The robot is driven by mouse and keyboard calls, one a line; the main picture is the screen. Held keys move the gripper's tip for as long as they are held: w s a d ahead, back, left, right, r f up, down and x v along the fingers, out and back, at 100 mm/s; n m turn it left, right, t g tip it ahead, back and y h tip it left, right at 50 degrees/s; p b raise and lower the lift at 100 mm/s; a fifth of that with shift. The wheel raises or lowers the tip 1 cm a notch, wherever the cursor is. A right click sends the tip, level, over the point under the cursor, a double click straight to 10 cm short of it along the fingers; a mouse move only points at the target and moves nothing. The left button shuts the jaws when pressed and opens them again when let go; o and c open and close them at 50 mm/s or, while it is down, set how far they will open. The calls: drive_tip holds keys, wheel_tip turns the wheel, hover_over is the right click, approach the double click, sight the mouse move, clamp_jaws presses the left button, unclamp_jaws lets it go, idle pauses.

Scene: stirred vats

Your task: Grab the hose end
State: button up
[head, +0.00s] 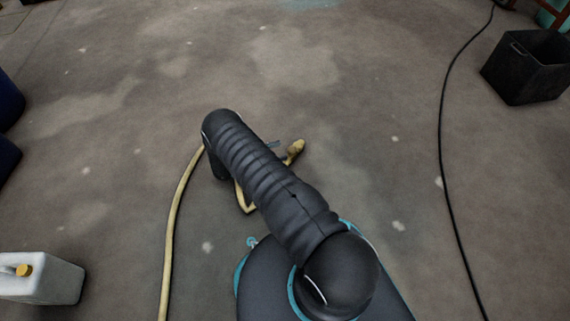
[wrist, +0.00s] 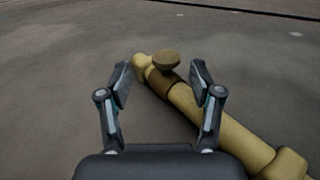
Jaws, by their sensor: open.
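The yellow hose (head: 180,205) lies on the floor, passes behind my arm and comes out on the right, where its end (head: 296,148) shows. In the wrist view the hose end (wrist: 143,65) has a brown collar and a round brown knob (wrist: 166,60). It lies just beyond the gap between my fingertips, with the hose running back to the lower right behind my right finger. My gripper (wrist: 161,84) is open, with nothing between its fingers. In the head view my arm hides most of the gripper.
A black cable (head: 442,130) runs along the floor on the right. A black bin (head: 525,75) stands at the upper right. A white jug with a yellow cap (head: 50,280) is at the lower left. Dark blue containers (head: 8,105) stand at the left edge. The floor beyond the hose end is clear.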

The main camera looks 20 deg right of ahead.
sight(292, 148)
drive_tip(key=shift+s+d+r, duration=0.1)
drive_tip(key=shift+s+d, duration=0.1)
drive_tip(key=shift+d, duration=0.7)
drive_tip(key=shift+s+d+f, duration=0.1)
drive_tip(key=shift+s+d, duration=0.05)
drive_tip(key=shift+d, duration=0.75)
drive_tip(key=shift+s+d+r, duration=0.1)
drive_tip(key=shift+s+d, duration=0.1)
drive_tip(key=shift+d, duration=0.7)
clamp_jaws()
